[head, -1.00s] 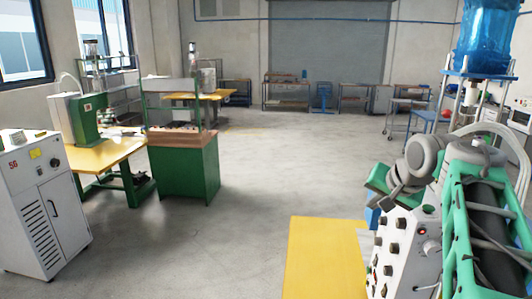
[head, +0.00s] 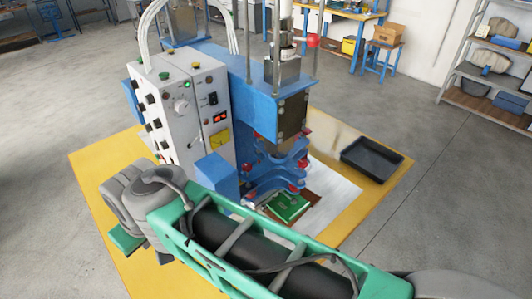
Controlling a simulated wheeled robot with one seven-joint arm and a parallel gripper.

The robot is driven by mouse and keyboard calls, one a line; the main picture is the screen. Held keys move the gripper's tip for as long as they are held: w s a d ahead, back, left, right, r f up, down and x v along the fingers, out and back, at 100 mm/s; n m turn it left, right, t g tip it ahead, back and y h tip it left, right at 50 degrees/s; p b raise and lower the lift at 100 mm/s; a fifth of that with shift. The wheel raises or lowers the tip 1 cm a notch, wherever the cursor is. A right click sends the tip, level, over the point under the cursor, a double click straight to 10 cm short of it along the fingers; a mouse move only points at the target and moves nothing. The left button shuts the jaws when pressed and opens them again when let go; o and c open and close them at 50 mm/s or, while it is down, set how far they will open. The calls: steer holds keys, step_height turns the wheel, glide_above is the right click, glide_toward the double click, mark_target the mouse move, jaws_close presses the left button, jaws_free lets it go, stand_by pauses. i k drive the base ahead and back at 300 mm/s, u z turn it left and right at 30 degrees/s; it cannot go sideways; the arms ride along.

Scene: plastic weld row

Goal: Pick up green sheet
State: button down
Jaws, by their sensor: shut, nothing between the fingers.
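The green sheet (head: 289,206) shows in the head view as a small, flat green piece with pale markings. It lies on a brown base under the blue clamp arms (head: 280,168) of the welding press. My green and grey arm (head: 270,245) crosses the front of the view, just in front of the sheet. My gripper's fingers do not show; the far end of the arm is hidden or out of frame.
A black tray (head: 371,159) sits at the table's right. Shelves (head: 485,97) stand far right. Bare floor lies around the table.

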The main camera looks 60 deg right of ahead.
mark_target(282, 207)
steer(key=z, duration=0.05)
steer(key=k, duration=0.2)
steer(key=z, duration=2.3)
steer(key=k, duration=0.7)
steer(key=u, duration=0.9)
steer(key=i, duration=0.95)
steer(key=z, duration=0.95)
